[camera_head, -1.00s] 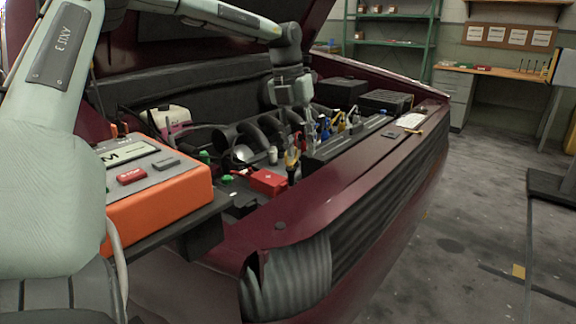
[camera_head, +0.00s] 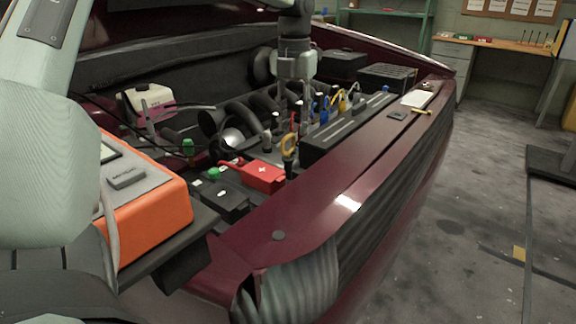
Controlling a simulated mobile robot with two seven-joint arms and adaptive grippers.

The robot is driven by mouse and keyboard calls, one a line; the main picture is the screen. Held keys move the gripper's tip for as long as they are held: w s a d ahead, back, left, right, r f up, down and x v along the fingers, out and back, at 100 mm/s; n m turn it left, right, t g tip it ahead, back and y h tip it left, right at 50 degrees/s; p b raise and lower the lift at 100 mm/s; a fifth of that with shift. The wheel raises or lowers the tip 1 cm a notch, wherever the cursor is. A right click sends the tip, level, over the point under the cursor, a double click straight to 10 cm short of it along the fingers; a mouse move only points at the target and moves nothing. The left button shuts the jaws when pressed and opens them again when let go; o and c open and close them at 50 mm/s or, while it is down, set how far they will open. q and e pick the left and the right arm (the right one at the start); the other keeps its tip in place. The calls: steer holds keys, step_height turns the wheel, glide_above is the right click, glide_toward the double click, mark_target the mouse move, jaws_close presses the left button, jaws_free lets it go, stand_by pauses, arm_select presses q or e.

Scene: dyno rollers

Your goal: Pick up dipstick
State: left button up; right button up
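The dipstick (camera_head: 289,145) has a yellow-orange loop handle on a dark stem. It stands upright in the engine bay, just behind the red battery cover.
A red battery cover (camera_head: 262,175) and an orange tester (camera_head: 150,222) are at the near left. Black hoses and wired coils crowd the engine. The maroon front panel (camera_head: 330,190) bears a small yellow item (camera_head: 422,111). Open floor (camera_head: 470,220) lies to the right.

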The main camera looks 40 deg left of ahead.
mark_target(293, 135)
arm_select(q)
step_height(293, 135, down, 4)
steer(key=shift+w+a+f, duration=0.15)
steer(key=shift+c, duration=0.4)
jaws_close()
